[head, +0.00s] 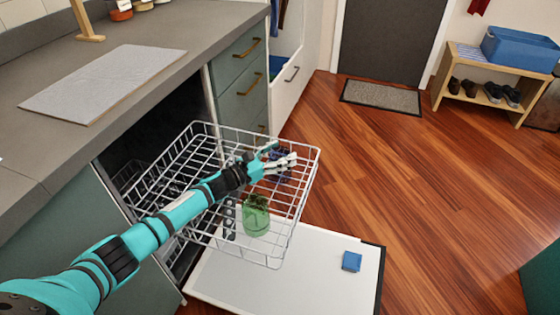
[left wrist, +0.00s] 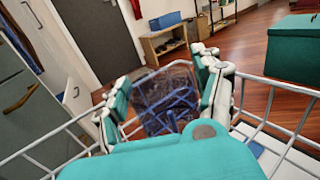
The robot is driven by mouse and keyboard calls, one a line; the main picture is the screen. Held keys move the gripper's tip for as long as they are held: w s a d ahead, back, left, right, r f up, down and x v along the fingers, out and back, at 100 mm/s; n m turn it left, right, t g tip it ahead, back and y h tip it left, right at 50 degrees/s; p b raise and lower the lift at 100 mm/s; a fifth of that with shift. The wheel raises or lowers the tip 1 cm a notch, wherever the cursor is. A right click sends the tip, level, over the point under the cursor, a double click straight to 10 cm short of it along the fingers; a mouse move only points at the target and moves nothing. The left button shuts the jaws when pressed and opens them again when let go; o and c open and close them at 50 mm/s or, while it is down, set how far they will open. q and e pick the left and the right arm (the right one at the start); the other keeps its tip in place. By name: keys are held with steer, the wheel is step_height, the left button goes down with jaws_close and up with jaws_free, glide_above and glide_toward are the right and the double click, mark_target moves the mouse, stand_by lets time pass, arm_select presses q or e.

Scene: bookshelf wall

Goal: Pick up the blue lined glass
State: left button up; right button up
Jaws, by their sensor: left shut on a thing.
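The blue lined glass (left wrist: 168,100) is clear with dark blue lines, and it sits between the two fingers of my left gripper (left wrist: 162,84) in the left wrist view. My left gripper (head: 281,159) is shut on it, inside the far right part of the wire dish rack (head: 312,190). In the head view only a little dark blue of the glass shows around the fingers; the rest is hidden. I cannot tell whether the glass touches the rack floor. My right gripper is not in view.
A green glass (head: 256,216) stands in the rack, nearer than my gripper. A blue block (head: 351,261) lies on the open white dishwasher door (head: 325,275). The counter (head: 165,35) and drawers (head: 242,65) border the rack. The wooden floor (head: 430,170) to the right is clear.

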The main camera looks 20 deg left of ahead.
arm_select(q)
steer(key=shift+c, duration=0.7)
steer(key=shift+r, duration=0.6)
step_height(320, 180, up, 8)
steer(key=p, duration=0.2)
steer(key=shift+r+p, duration=0.25)
steer(key=shift+p, duration=0.05)
step_height(320, 180, up, 5)
steer(key=p, duration=0.3)
steer(key=shift+p, duration=0.3)
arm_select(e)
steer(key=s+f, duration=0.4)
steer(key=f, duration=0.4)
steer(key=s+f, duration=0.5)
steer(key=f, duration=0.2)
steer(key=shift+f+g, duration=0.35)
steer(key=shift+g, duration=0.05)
